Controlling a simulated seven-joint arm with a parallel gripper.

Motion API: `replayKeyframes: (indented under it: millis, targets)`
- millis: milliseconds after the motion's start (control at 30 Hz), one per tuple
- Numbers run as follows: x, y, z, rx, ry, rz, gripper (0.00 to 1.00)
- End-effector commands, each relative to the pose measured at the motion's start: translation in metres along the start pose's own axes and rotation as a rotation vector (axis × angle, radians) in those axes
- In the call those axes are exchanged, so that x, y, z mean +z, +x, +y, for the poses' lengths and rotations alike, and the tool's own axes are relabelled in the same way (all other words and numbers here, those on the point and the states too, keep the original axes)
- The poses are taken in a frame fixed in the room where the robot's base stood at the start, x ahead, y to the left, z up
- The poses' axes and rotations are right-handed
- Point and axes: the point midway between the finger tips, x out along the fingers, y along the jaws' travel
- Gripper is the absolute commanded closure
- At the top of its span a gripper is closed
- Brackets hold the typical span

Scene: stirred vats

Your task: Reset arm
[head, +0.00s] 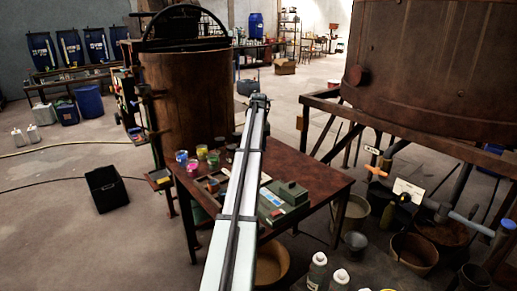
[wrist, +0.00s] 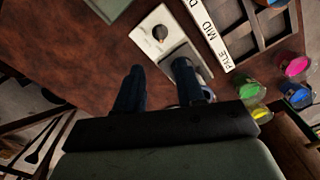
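My gripper (wrist: 159,70) shows in the wrist view with its two dark fingers apart and bare brown table between them. It is open and holds nothing I can see. It points down over the wooden table (wrist: 60,55). A pale card with a dark round spot (wrist: 158,32) lies beyond the fingertips. A grey flat piece (wrist: 187,57) lies by the right finger, which partly covers it. In the head view my arm stretches over the table (head: 325,180), and its fingers cannot be made out there.
A divided tray labelled "PALE MID" (wrist: 208,32) lies right of the fingers, with colored cups, including a pink one (wrist: 293,66), beside it. A green box (head: 286,196) stands on the table. Large vats (head: 190,90) (head: 430,70) stand behind and right. Buckets (head: 413,250) crowd the floor at right.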

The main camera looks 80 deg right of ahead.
Motion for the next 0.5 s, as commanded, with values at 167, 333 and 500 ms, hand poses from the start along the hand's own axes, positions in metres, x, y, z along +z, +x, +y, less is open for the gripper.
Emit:
replayKeyframes:
  millis: [167,333,500]
  targets:
    - [0.0,0.0,0.0,0.0,0.0,0.0,0.62]
    - [0.0,0.0,0.0,0.0,0.0,0.0,0.62]
    - [-0.003,0.003,-0.021,-0.007,-0.034,0.004,0.62]
